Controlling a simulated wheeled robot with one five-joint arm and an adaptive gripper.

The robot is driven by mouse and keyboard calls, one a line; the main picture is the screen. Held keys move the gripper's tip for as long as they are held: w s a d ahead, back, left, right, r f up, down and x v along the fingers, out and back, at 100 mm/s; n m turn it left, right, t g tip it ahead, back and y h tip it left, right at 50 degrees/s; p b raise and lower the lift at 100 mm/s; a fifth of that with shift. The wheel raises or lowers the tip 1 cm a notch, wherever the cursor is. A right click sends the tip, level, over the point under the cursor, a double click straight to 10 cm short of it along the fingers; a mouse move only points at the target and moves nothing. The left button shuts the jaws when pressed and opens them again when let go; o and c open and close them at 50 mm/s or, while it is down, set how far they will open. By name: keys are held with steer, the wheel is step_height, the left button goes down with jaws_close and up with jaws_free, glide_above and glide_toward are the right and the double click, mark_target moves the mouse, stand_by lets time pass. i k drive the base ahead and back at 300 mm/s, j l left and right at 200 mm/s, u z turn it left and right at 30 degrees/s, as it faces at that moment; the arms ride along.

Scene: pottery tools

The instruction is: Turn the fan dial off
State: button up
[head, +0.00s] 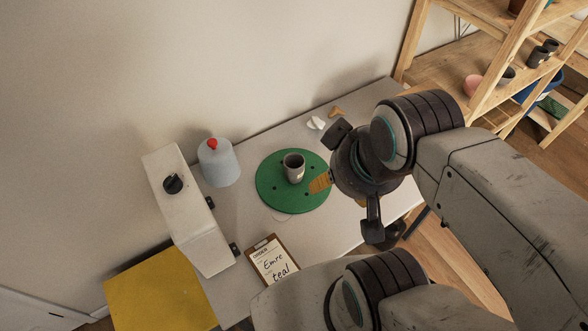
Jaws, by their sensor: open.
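The fan dial (173,184) is a black knob on the upper face of a long white box (192,225) at the left of the table. The dial's pointer direction is too small to read. My gripper (341,193) is open and empty. In the picture it is well to the right of the dial, over the right edge of a green disc. Nothing touches the dial. Part of the gripper's far side is hidden by its own body.
A grey cup (294,168) stands on the green disc (275,192). A pale blue jar with a red knob (219,166) stands between disc and white box. A clipboard (274,262) lies in front. A yellow block (160,298) is front left; a wooden shelf (497,70) stands right.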

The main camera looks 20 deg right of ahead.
mark_target(172, 185)
steer(key=k, duration=0.55)
steer(key=k+j, duration=0.15)
steer(key=j, duration=0.15)
steer(key=k+j, duration=0.2)
steer(key=j, duration=0.15)
steer(key=i+j, duration=0.1)
steer(key=j, duration=0.35)
steer(key=i+j, duration=0.1)
steer(key=j, duration=0.3)
